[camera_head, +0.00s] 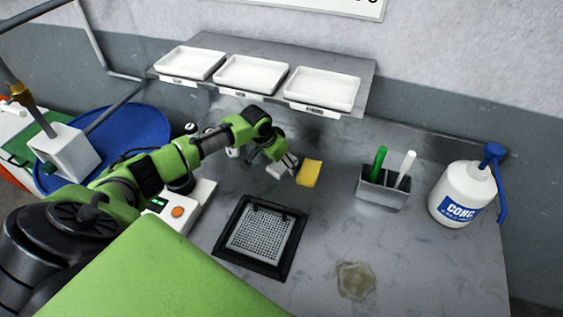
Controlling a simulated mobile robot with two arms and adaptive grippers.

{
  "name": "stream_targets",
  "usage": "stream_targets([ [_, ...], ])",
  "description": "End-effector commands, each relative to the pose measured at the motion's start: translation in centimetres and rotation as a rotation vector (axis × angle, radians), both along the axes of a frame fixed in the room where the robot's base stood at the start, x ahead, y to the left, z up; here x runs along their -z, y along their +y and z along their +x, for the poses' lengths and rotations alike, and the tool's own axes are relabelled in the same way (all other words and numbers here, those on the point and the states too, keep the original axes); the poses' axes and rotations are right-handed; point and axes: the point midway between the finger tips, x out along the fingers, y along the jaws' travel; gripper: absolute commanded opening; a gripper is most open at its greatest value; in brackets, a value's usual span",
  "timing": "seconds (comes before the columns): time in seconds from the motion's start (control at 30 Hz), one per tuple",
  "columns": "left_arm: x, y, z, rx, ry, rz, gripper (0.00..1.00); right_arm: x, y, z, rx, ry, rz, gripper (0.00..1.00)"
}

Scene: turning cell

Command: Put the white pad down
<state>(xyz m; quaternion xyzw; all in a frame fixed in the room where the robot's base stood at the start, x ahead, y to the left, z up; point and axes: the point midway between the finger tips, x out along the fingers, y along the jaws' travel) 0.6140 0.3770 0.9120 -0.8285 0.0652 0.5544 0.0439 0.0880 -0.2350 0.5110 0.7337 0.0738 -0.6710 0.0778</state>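My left gripper (286,163) points down over the grey bench, just left of a yellow sponge-like block. A small white piece, which looks like the white pad (276,171), shows at its fingertips, partly covered by the gripper. The gripper appears shut on it. The view is too small to tell whether the pad touches the bench. My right gripper is not in view.
The yellow block (310,173) is close beside the gripper. A black-framed grid (289,262) lies in front. A metal holder (382,192) with green and white handles and a white bottle (462,195) stand right. White trays (323,88) sit on the shelf behind.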

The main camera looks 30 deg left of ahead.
Motion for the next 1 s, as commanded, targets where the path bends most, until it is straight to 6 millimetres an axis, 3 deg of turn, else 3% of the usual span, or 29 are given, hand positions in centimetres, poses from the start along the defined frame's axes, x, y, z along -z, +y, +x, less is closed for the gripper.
stream_targets([
  [0.27, -0.7, 0.1, -0.2, 0.0, -0.002, 0.001, 0.59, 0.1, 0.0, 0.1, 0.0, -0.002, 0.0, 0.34],
  [0.7, -6.2, 0.5, -2.4, 0.0, -0.002, 0.001, 0.59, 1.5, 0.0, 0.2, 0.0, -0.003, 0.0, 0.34],
  [1.0, -7.2, 0.5, -2.8, -0.001, 0.0, 0.0, 0.59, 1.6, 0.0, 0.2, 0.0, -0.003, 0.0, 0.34],
])
